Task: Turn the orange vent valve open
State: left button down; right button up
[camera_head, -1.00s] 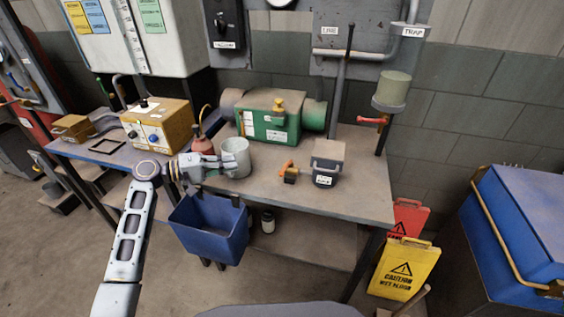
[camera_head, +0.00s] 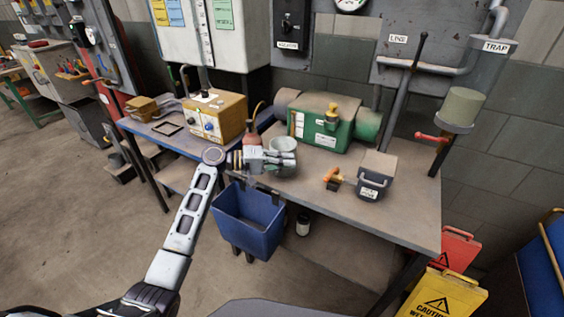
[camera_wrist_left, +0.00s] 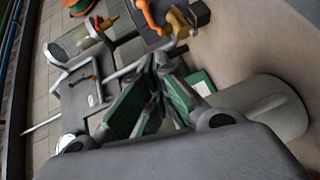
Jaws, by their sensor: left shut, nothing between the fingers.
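The orange vent valve (camera_head: 332,178), with an orange handle on a brass-coloured body, stands on the workbench left of a small dark lidded box. In the left wrist view its orange handle (camera_wrist_left: 149,16) shows at the top, beyond the fingertips. My left gripper (camera_head: 293,158) is over the bench, left of the valve and apart from it, in front of the grey cup (camera_head: 284,144) and partly covering it. Its green-padded fingers (camera_wrist_left: 154,62) are shut and empty. My right gripper is out of view.
The dark lidded box (camera_head: 376,176) stands close right of the valve. A green machine (camera_head: 318,135) and a red oil can (camera_head: 251,130) stand behind. A blue bin (camera_head: 247,222) hangs at the bench front. The front right benchtop is clear.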

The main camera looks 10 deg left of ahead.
aim_at(332, 173)
pick_arm(q)
jog(key=d+f, duration=0.1)
jog(key=d, duration=0.8)
jog(key=shift+w+d+f, duration=0.25)
jog(key=shift+d+f, duration=0.15)
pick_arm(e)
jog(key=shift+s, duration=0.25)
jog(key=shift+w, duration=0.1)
